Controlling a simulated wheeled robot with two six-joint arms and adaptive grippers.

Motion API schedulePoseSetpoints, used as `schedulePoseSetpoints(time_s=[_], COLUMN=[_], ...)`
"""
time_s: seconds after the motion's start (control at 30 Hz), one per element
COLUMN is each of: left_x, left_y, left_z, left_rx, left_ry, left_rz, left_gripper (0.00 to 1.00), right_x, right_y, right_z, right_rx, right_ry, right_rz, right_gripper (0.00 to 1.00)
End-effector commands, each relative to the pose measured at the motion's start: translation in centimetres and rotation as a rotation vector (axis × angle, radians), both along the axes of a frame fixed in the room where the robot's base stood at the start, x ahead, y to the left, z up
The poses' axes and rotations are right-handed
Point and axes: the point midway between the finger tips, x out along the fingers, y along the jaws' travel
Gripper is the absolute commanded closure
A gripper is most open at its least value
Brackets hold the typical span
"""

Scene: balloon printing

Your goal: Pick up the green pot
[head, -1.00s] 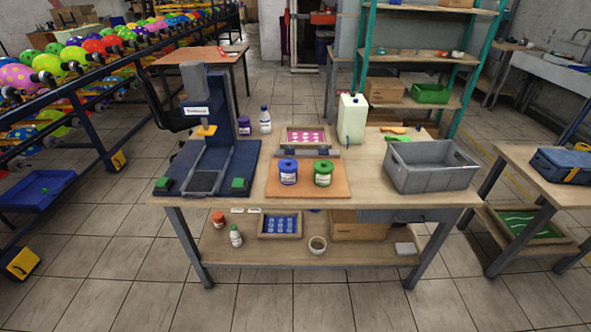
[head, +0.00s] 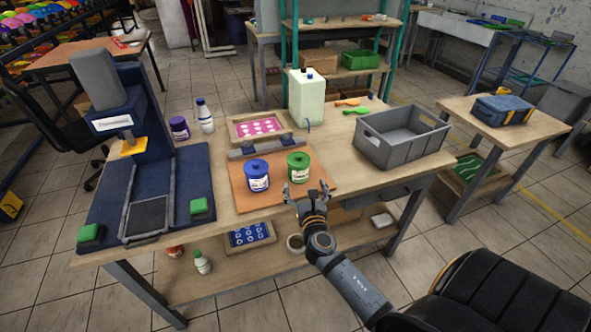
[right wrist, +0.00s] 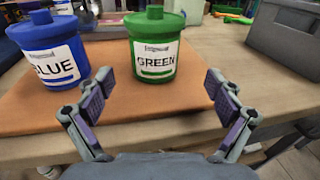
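The green pot (head: 298,167) stands upright with its lid on, on the orange-brown board on the table. In the right wrist view the green pot (right wrist: 154,52) shows a white "GREEN" label and stands straight ahead, between and beyond my fingers. My right gripper (head: 308,192) is open and empty at the board's front edge, just in front of the pot and not touching it. In the right wrist view both fingers of the right gripper (right wrist: 159,98) are spread wide. My left gripper is not in view.
The blue pot (head: 257,176) stands close left of the green pot on the same board (head: 238,198). A grey bin (head: 403,152) stands to the right and a blue press (head: 125,130) to the left. A pink-patterned frame (head: 258,127) lies behind the pots.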

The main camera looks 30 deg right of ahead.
Motion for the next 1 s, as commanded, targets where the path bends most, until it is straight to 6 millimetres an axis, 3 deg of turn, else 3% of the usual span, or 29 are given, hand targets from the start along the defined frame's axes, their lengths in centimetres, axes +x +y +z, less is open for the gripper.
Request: schedulePoseSetpoints(time_s=[0.27,0.53,0.8,1.0], left_x=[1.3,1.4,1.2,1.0], left_y=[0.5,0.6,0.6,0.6], left_z=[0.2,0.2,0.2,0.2], left_rx=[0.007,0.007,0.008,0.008], left_ry=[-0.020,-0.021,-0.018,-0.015], left_rz=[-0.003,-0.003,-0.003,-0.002], left_gripper=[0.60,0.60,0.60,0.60], right_x=[1.5,5.6,6.1,6.1], right_y=[-0.6,-1.7,-2.0,-2.0], right_z=[-0.1,-0.4,-0.5,-0.5], right_rx=[0.002,0.002,0.004,0.004], right_ry=[0.000,0.000,0.001,0.001], right_rz=[0.000,0.000,0.001,0.001], right_gripper=[0.07,0.07,0.07,0.32])
